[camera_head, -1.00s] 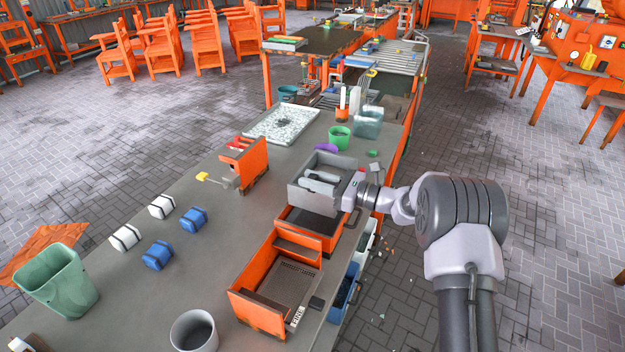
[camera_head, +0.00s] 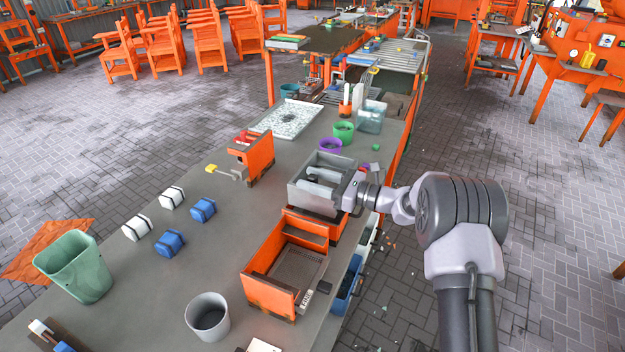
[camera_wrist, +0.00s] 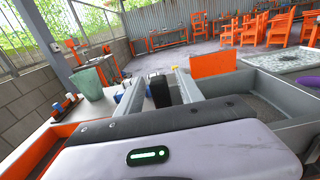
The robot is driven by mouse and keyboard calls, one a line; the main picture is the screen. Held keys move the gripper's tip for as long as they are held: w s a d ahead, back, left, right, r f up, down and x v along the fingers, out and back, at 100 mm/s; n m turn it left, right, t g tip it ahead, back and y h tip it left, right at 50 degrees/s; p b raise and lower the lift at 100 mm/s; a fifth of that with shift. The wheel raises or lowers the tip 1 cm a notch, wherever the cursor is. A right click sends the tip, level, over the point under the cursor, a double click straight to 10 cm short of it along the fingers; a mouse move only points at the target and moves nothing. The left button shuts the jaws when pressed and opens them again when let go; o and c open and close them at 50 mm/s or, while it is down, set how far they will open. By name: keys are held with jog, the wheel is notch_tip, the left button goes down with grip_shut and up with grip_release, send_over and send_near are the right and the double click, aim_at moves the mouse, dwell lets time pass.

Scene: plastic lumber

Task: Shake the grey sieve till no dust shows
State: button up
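The fingers and wrist hide much of the sieve floor, and I cannot tell whether dust lies there.
An orange tray box (camera_head: 290,268) stands nearer, and an orange block (camera_head: 258,158) stands to the left. Purple (camera_head: 330,146) and green (camera_head: 344,131) bowls are behind. White and blue blocks, a grey cup (camera_head: 207,316) and a green bin (camera_head: 75,268) lie left. Bare bench lies between.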

jog(key=p+v, duration=0.3)
jog(key=v, duration=1.4)
jog(key=shift+d, duration=0.2)
